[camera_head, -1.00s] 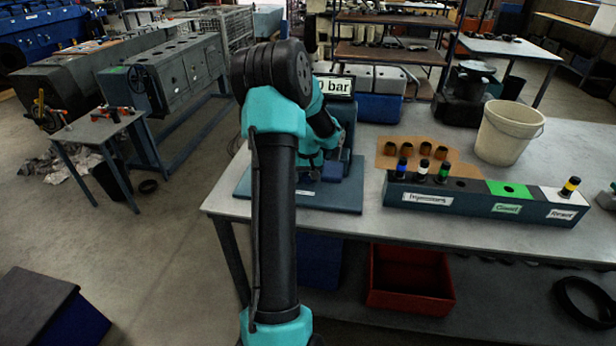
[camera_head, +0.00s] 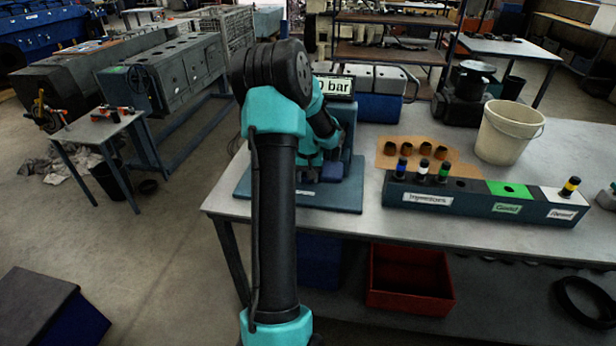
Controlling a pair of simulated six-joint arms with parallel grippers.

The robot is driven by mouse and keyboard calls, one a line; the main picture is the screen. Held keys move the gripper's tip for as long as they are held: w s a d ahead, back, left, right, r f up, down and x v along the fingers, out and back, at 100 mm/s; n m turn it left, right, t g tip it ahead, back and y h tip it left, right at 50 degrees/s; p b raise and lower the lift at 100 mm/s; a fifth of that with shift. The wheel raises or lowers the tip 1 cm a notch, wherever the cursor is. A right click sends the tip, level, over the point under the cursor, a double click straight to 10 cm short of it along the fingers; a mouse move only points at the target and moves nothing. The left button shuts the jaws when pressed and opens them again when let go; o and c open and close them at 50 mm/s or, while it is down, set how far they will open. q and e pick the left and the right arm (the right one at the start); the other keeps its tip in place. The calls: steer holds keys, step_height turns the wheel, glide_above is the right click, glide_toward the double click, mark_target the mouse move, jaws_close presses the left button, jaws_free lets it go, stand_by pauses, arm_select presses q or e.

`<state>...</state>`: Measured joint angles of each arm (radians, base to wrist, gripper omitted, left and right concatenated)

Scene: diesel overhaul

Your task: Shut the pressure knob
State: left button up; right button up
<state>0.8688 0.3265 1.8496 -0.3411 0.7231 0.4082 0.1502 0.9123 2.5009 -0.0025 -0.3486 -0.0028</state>
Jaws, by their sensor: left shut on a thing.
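The test stand (camera_head: 352,190) is a blue-grey fixture on the bench, left of centre. Its display (camera_head: 341,86) reads "bar" after a digit that looks like 0, and my arm covers the left part. My left arm reaches over the front of the stand. My left gripper (camera_head: 322,172) is low at the stand, partly hidden behind my arm, and is shut on what appears to be the pressure knob. The knob itself is hidden from this view. My right gripper is not in view.
A dark rack (camera_head: 470,205) to the right holds several banded injectors, with green and white sections. Several brown cups stand on a cardboard sheet (camera_head: 462,170). A white bucket (camera_head: 508,133) stands behind. A red bin (camera_head: 410,280) is under the bench.

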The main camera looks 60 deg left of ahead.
arm_select(q)
steer(key=shift+m, duration=2.4)
steer(key=o, duration=0.9)
steer(key=shift+r, duration=0.1)
step_height(320, 180, up, 17)
steer(key=shift+r, duration=0.15)
